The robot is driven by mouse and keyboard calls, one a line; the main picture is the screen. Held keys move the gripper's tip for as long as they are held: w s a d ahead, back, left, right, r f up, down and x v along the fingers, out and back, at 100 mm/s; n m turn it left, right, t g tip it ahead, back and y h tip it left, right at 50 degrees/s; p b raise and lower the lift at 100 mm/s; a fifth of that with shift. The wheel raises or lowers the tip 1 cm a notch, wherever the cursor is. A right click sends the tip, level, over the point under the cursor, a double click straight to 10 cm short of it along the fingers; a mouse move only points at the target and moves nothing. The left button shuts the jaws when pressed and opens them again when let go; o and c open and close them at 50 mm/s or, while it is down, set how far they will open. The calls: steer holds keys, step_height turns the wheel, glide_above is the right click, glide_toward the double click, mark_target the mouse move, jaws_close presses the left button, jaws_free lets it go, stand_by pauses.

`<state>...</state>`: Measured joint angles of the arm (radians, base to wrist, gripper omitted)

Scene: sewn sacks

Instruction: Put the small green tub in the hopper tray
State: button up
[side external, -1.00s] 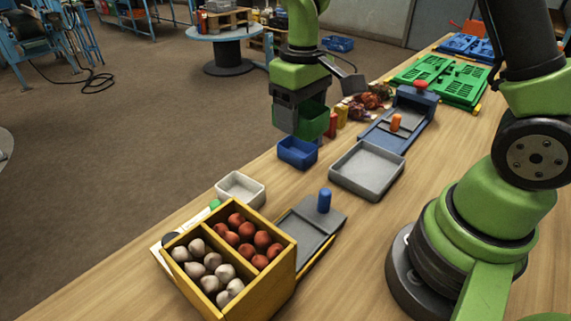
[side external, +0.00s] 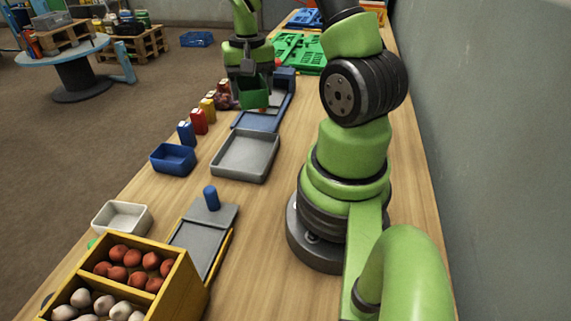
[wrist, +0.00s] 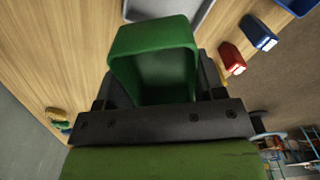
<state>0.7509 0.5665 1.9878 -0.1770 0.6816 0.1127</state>
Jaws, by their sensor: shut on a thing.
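My gripper (side external: 247,69) is at the back of the table, shut on the small green tub (side external: 255,94) and holding it over the blue-framed sliding board (side external: 258,122). In the wrist view the tub (wrist: 155,62) sits between the jaws of my gripper (wrist: 155,95), its opening showing and empty. The exact height of the tub above the board is hard to tell. A shallow grey tray (side external: 245,156) lies empty nearer the camera; its edge shows in the wrist view (wrist: 165,9). I cannot tell which of these is called the hopper tray.
A blue tub (side external: 173,158), a white tub (side external: 122,217) and blue, red (side external: 199,122) and yellow containers line the left edge. A grey board with a blue knob (side external: 211,196) and a yellow box of red and pale balls (side external: 115,285) stand in front. Green panels (side external: 300,52) lie behind.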

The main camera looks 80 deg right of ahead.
steer(key=s+d+f+m, duration=0.3)
steer(key=s+d+m, duration=0.35)
steer(key=s, duration=0.25)
glide_above(297, 135)
step_height(297, 135, down, 5)
steer(key=shift+f, duration=2.25)
steer(key=shift+f, duration=0.15)
steer(key=o, duration=0.9)
